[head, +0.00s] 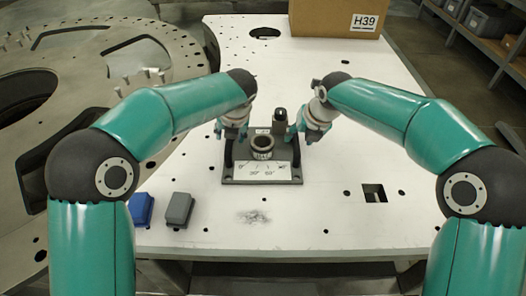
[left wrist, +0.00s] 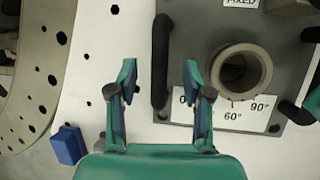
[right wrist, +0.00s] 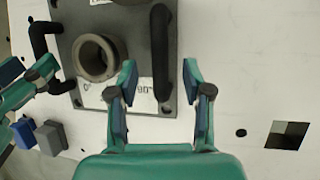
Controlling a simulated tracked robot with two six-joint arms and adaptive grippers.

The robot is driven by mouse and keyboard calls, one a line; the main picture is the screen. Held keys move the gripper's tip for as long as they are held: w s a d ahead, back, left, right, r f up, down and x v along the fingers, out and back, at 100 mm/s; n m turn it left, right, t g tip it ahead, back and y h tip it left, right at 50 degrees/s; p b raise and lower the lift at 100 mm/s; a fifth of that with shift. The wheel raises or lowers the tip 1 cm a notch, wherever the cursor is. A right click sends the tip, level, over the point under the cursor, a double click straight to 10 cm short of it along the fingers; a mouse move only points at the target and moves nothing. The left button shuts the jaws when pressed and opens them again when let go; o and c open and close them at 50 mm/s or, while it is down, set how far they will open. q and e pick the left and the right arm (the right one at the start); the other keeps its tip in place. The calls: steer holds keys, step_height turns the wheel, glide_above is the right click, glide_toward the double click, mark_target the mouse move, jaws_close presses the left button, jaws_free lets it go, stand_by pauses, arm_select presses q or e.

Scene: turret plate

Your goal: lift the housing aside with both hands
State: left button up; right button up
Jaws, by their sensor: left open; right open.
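The housing is a dark grey plate (head: 236,178) with a round collar (head: 262,146), two black bar handles and a white angle label (head: 262,170). It lies on the white table. My left gripper (head: 232,136) is open at the left handle; in the left wrist view this handle (left wrist: 161,60) shows between the open fingertips. My right gripper (head: 304,134) is open at the right handle; in the right wrist view that handle (right wrist: 161,50) shows between the open fingertips. Neither gripper is closed on a handle. In the head view the grippers partly hide the handles.
A blue block (head: 141,208) and a grey block (head: 177,210) sit front left on the white table (head: 310,220). A square hole (head: 375,193) is at the right. A cardboard box (head: 325,18) stands at the back. A large metal ring plate (head: 85,75) lies left.

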mark_target(296, 139)
arm_select(q)
steer(key=shift+x, duration=2.15)
arm_select(e)
steer(key=shift+x, duration=2.15)
arm_select(q)
jaws_close()
arm_select(e)
jaws_close()
arm_select(q)
steer(key=shift+w+r, duration=0.15)
steer(key=shift+r, duration=0.15)
arm_select(e)
steer(key=shift+w+r, duration=0.2)
steer(key=shift+r, duration=0.1)
